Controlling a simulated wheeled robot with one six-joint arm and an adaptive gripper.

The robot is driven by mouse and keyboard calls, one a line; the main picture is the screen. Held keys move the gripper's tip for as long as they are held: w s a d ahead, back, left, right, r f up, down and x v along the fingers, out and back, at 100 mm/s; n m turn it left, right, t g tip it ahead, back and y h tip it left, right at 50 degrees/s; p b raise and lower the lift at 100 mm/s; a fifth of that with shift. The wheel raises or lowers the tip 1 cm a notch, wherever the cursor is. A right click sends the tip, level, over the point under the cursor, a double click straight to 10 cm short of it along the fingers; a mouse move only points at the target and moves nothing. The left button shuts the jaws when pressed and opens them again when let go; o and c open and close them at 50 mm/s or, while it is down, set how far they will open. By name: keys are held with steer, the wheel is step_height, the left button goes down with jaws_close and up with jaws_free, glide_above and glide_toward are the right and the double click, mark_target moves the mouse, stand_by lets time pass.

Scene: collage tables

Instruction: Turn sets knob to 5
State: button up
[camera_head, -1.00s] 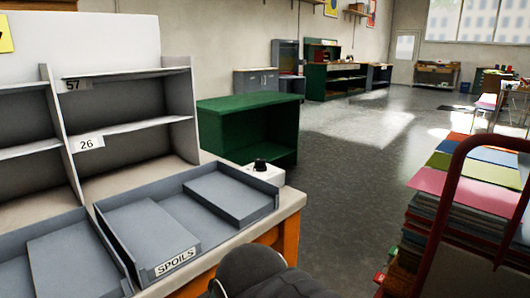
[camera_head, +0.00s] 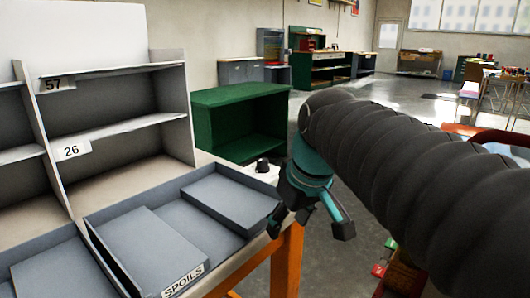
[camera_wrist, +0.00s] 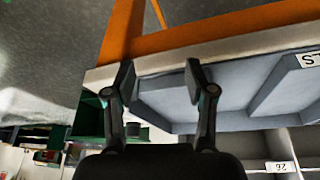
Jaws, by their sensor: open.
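A small black knob (camera_head: 262,164) sits on a white box (camera_head: 268,175) at the right back corner of the table, behind the grey tray. In the wrist view a dark round shape, probably the knob (camera_wrist: 133,129), shows beyond my fingers. My gripper (camera_head: 310,222) hangs just off the table's right edge, in front of the knob and apart from it. Its two fingers are spread and empty, and in the wrist view my gripper (camera_wrist: 159,80) frames the table edge. The knob's markings are too small to read.
A grey tray (camera_head: 245,226) labelled SPOILS lies at the table's right edge, near my fingers. Grey shelves (camera_head: 120,125) labelled 57 and 26 stand at the back. A green cabinet (camera_head: 240,95) stands behind the table. An orange leg (camera_head: 288,262) supports the table.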

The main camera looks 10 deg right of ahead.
steer(key=w+d+r+n+g+y+p, duration=0.2)
steer(key=w+r+n, duration=0.4)
steer(key=w+r, duration=0.65)
steer(key=n+g+y, duration=0.1)
steer(key=n+y, duration=0.1)
steer(key=n, duration=0.4)
glide_toward(263, 159)
steer(key=b+x, duration=0.4)
steer(key=x, duration=0.5)
steer(key=shift+c, duration=0.3)
steer(key=shift+h, duration=0.3)
jaws_close()
